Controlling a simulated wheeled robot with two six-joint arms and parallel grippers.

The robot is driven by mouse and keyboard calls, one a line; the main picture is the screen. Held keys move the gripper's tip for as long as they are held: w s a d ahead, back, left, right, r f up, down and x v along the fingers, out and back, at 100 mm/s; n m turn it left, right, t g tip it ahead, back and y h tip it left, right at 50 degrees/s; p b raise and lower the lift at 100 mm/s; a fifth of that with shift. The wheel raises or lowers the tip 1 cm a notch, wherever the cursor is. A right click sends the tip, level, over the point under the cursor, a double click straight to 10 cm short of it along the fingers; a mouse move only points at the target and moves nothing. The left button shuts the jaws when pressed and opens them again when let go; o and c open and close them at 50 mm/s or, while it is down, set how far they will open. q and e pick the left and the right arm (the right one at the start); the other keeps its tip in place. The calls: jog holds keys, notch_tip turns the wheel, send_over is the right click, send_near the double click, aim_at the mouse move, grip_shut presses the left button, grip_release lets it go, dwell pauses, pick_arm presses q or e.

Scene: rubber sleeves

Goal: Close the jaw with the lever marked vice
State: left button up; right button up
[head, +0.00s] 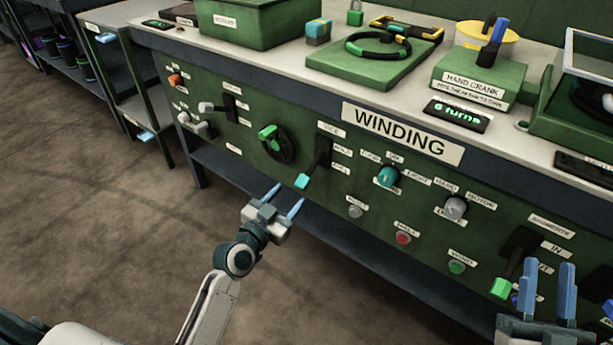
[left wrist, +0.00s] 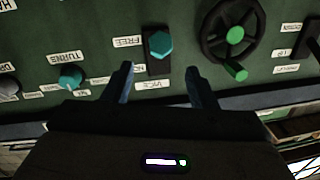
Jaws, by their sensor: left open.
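The vice lever has a black arm and a teal tip (head: 302,181) and angles down out of its black plate on the green panel. In the left wrist view its teal tip (left wrist: 160,44) lies just beyond and between my fingertips, and its VICE label (left wrist: 152,85) reads upside down. My left gripper (head: 284,200) is open and empty, just in front of and below the lever, its blue fingers apart (left wrist: 158,72). My right gripper (head: 548,270) is open and empty at the lower right. I cannot tell which part is the jaw.
A black handwheel with a green knob (head: 270,142) is left of the lever. A teal turns knob (head: 387,177) is to its right, and another black lever with a green tip (head: 501,287) is near my right gripper. The floor in front is clear.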

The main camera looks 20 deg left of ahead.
aim_at(304, 180)
pick_arm(q)
jog(key=x, duration=0.9)
jog(key=shift+w+d, duration=0.1)
jog(key=shift+w, duration=0.2)
pick_arm(e)
jog(key=shift+s+r+t, duration=0.1)
jog(key=shift+r+t, duration=0.2)
jog(key=shift+r, duration=0.05)
pick_arm(q)
grip_shut()
